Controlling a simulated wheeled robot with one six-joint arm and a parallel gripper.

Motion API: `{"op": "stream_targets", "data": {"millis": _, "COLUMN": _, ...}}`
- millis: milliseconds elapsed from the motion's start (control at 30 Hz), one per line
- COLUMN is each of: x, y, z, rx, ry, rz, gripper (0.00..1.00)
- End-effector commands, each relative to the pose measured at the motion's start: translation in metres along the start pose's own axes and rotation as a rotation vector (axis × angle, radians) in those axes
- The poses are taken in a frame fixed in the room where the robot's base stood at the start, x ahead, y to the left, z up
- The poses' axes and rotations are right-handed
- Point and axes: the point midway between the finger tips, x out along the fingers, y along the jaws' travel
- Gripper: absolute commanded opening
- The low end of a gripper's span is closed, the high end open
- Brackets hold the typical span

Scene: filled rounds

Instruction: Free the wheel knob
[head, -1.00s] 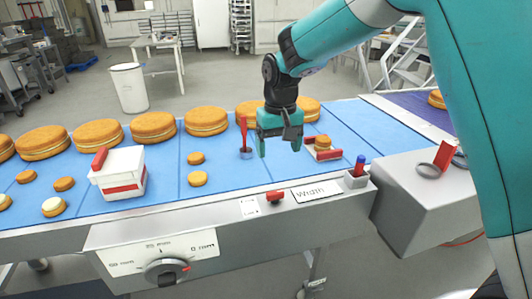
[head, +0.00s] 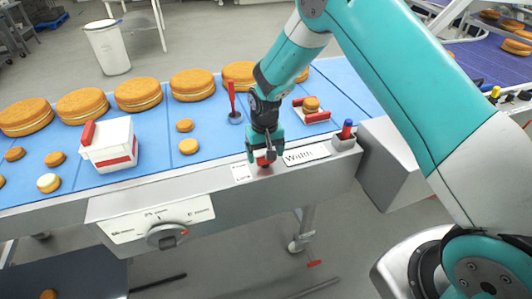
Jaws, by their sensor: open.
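A small red knob (head: 264,162) sits on the metal front rail of the conveyor, left of a white label reading "Width" (head: 306,154). My gripper (head: 265,156) points down over it, fingers open, one on each side of the knob. I cannot tell whether the fingers touch it. The gripper partly hides the knob. A round dark dial (head: 167,236) with a red mark is on the white front panel, below and left of the gripper.
Several large cakes (head: 138,94) line the far side of the blue belt (head: 215,128), with small cakes nearer. A white box with a red stripe (head: 111,145) stands at left. A red upright lever (head: 232,100), a red holder with a small cake (head: 311,105) and a red-blue peg (head: 346,130) are nearby.

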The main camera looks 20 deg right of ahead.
Motion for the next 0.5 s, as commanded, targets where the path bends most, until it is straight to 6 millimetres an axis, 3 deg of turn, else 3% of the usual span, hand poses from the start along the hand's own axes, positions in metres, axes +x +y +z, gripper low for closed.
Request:
{"op": "stream_targets", "data": {"millis": 200, "x": 0.017, "y": 0.001, "z": 0.0, "rx": 0.001, "ry": 0.0, "rz": 0.0, "gripper": 0.81}}
{"op": "stream_targets", "data": {"millis": 500, "x": 0.019, "y": 0.001, "z": 0.0, "rx": 0.002, "ry": 0.0, "rz": 0.0, "gripper": 0.79}}
